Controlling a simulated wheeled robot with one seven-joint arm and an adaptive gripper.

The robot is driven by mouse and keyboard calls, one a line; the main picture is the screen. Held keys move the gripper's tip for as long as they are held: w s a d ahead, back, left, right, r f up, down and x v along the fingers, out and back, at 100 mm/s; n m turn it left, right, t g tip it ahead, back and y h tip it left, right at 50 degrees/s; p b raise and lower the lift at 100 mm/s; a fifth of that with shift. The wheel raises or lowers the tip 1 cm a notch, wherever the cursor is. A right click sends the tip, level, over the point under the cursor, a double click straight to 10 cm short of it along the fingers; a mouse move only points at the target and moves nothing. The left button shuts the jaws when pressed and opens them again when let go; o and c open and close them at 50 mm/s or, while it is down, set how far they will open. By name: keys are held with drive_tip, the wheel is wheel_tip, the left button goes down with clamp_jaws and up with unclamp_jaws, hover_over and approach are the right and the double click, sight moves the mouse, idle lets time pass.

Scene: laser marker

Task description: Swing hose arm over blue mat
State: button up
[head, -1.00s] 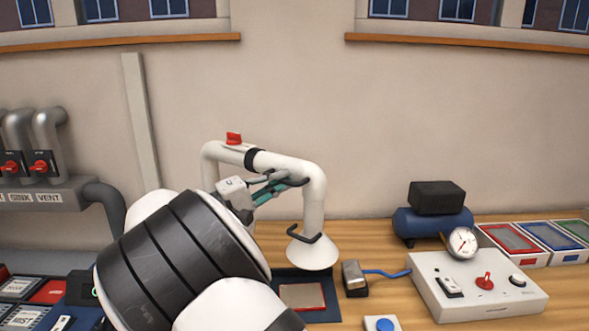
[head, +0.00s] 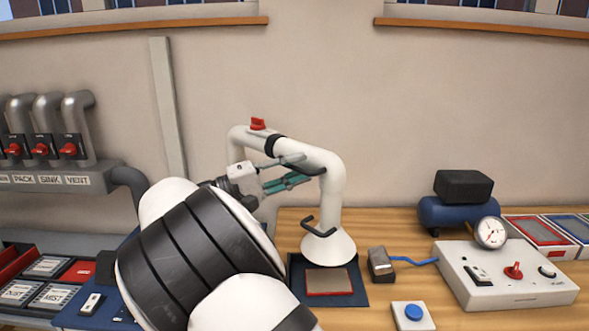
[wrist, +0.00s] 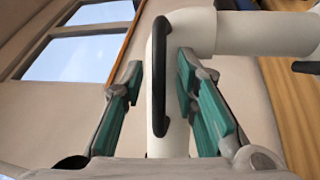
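The hose arm (head: 320,160) is a white bent pipe with a red knob on top. It ends in a cone-shaped hood (head: 328,246) with a black handle. The hood hangs over the back of a dark blue mat (head: 360,296) that bears a red-edged plate. My gripper (head: 300,170) is at the pipe's bend, on its left side. In the wrist view, the teal fingers of my gripper (wrist: 158,95) stand apart on both sides of a black bar handle (wrist: 159,75) and the white pipe (wrist: 175,135). Gaps show beside the handle.
A grey foot pedal (head: 381,264) and a blue button (head: 413,312) are right of the mat. A control box (head: 510,285) with a gauge and a blue compressor (head: 445,213) stand farther right. Another blue surface with small items (head: 80,318) lies at left.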

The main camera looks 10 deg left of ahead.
drive_tip(key=v, duration=1.2)
drive_tip(key=shift+s, duration=0.1)
idle(0.4)
